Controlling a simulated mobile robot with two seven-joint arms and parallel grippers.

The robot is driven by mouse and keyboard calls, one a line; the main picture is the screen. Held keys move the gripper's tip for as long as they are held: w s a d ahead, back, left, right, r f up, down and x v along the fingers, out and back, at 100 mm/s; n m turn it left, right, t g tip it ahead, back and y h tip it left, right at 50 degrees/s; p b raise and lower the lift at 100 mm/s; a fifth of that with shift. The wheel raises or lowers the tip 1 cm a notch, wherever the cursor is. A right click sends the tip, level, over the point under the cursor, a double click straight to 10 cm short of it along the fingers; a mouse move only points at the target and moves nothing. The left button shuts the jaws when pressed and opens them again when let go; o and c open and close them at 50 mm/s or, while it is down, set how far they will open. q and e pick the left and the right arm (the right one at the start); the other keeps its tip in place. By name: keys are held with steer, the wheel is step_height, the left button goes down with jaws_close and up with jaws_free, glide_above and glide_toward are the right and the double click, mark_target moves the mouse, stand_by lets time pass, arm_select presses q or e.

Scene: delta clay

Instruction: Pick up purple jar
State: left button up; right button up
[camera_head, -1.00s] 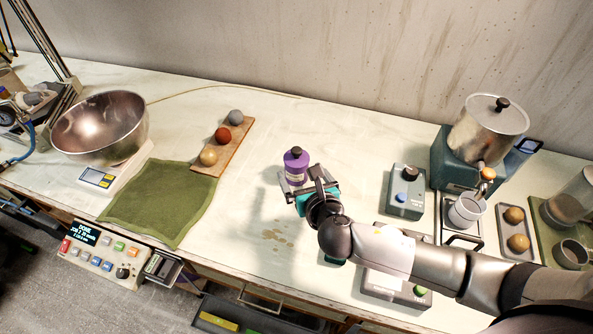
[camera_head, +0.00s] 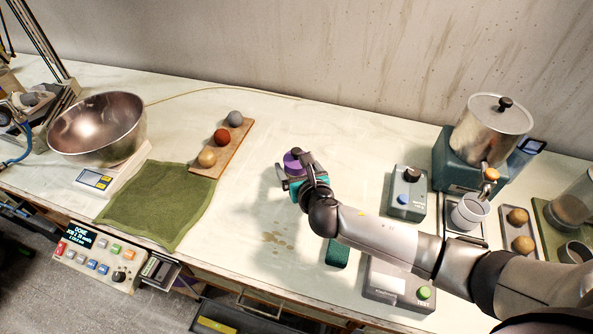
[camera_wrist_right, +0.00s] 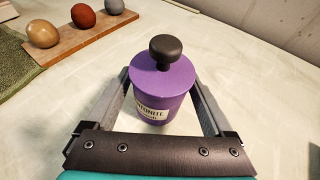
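The purple jar (camera_head: 291,161) stands upright on the worktable, partly hidden behind my right gripper in the head view. In the right wrist view the jar (camera_wrist_right: 164,78) shows a black round knob on its lid and a pale label on its front. My right gripper (camera_head: 297,174) is low at the jar. In the wrist view its fingers (camera_wrist_right: 161,84) are spread, one on each side of the jar, and look very near its sides; I cannot tell whether they touch. My left gripper is not in view.
A wooden board (camera_head: 240,137) with three balls lies left of the jar, beside a green cloth (camera_head: 150,205). A control box with a black knob (camera_head: 406,194) stands to the right, near a metal pot (camera_head: 488,130). The table behind the jar is clear.

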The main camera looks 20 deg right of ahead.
jaws_close()
stand_by(0.5)
